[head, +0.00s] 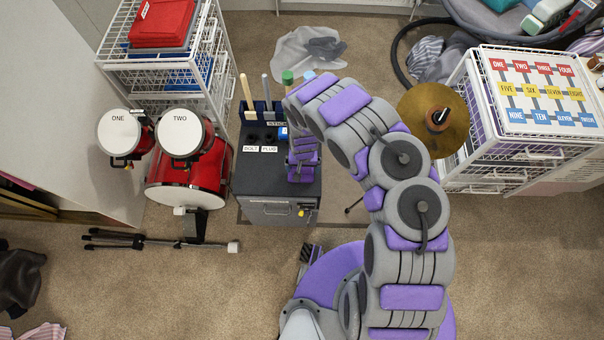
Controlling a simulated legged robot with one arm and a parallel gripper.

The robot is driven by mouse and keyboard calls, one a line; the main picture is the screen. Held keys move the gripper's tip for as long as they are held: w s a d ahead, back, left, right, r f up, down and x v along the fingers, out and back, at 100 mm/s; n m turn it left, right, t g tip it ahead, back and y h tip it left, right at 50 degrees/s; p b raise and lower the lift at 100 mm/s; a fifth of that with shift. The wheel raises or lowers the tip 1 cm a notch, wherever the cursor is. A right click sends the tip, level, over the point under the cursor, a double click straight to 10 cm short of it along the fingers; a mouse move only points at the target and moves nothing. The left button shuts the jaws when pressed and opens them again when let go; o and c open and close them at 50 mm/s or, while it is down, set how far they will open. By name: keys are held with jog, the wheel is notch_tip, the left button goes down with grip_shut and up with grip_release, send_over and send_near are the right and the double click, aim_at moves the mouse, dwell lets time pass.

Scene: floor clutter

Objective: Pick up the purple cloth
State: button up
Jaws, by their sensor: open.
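No plainly purple cloth shows in the head view. A pale lavender-grey striped cloth (427,55) lies crumpled on the floor at the upper right, beside a dark hose; I cannot tell if it is the purple cloth. My arm, grey with purple pads, rises from the lower middle and bends over to the left. My gripper (302,174) is open and small in view, over the dark top of a grey cabinet (278,212). It is well apart from the striped cloth. I see nothing held in it.
A red drum set (190,179) and a white wire drawer rack (205,70) stand left. A grey-white cloth (306,50) lies at the top. A brass cymbal (431,118) and a second wire rack (490,155) stand right.

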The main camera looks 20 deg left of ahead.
jog(key=shift+s+a+f, duration=0.1)
jog(key=shift+f, duration=0.45)
jog(key=shift+a, duration=0.5)
jog(key=shift+c, duration=0.5)
jog(key=shift+d, duration=0.35)
jog(key=c, duration=0.6)
jog(key=shift+c, duration=0.3)
jog(key=shift+a, duration=0.2)
jog(key=shift+r+p, duration=0.3)
jog(key=shift+r, duration=0.2)
notch_tip(320, 180, up, 3)
jog(key=shift+d+p, duration=0.1)
jog(key=shift+p, duration=1)
jog(key=s+a+p, duration=0.3)
jog(key=s, duration=0.4)
jog(key=s+a+p, duration=0.3)
jog(key=s+a, duration=0.1)
jog(key=s, duration=0.3)
jog(key=shift+r, duration=0.45)
jog(key=shift+s, duration=0.1)
